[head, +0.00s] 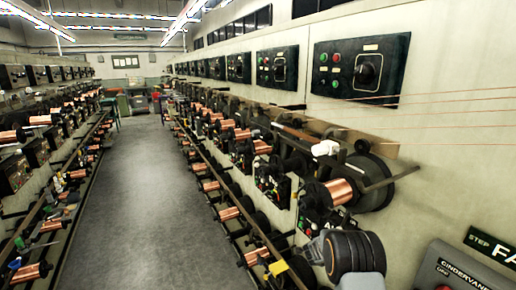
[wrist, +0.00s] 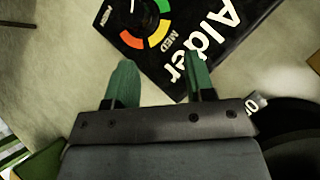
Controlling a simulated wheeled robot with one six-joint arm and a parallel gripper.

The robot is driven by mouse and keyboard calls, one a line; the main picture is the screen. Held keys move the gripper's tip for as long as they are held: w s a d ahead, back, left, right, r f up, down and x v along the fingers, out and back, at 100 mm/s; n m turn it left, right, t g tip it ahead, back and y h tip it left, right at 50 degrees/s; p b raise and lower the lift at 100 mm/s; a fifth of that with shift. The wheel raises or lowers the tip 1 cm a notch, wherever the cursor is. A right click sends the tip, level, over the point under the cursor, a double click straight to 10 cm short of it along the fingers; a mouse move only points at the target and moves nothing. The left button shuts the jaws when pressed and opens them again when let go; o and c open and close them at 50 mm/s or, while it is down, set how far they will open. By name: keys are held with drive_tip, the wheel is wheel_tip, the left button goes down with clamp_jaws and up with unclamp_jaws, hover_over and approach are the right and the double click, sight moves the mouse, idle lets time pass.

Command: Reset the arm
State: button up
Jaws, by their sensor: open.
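My gripper (wrist: 160,82) shows in the wrist view with its two green fingers apart and nothing between them. Beyond the fingertips is a black panel (wrist: 190,22) lettered "Alder", with a coloured dial (wrist: 148,22) marked "MED" at its upper left. The fingers overlap the panel's lower edge in the picture; I cannot tell the distance to it. In the head view, a dark rounded part of my arm shows at the lower right, and I cannot make out the gripper's fingers there.
Winding machines with copper spools (head: 341,191) line the right wall, under black control panels (head: 360,70). Thin wires cross at the upper right. A grey box (head: 455,272) lettered "CINDERVANE" is at the lower right. The aisle floor (head: 150,200) is clear between both rows.

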drive_tip(key=s+a+r+n+g+y, duration=0.3)
drive_tip(key=s+a+r+n+y, duration=0.65)
drive_tip(key=s+a+n, duration=0.35)
drive_tip(key=s+r+n, duration=0.1)
drive_tip(key=s+r, duration=0.3)
drive_tip(key=s, duration=0.4)
drive_tip(key=s+r+n+h+b, duration=0.1)
drive_tip(key=s+r, duration=0.3)
drive_tip(key=s, duration=0.4)
drive_tip(key=s+r+n+h, duration=0.1)
drive_tip(key=s+r+n, duration=0.2)
drive_tip(key=s, duration=0.5)
drive_tip(key=shift+d+r+g, duration=0.4)
drive_tip(key=shift+d+r, duration=0.05)
drive_tip(key=shift+r, duration=0.25)
drive_tip(key=shift+s, duration=0.1)
drive_tip(key=shift+c, duration=0.6)
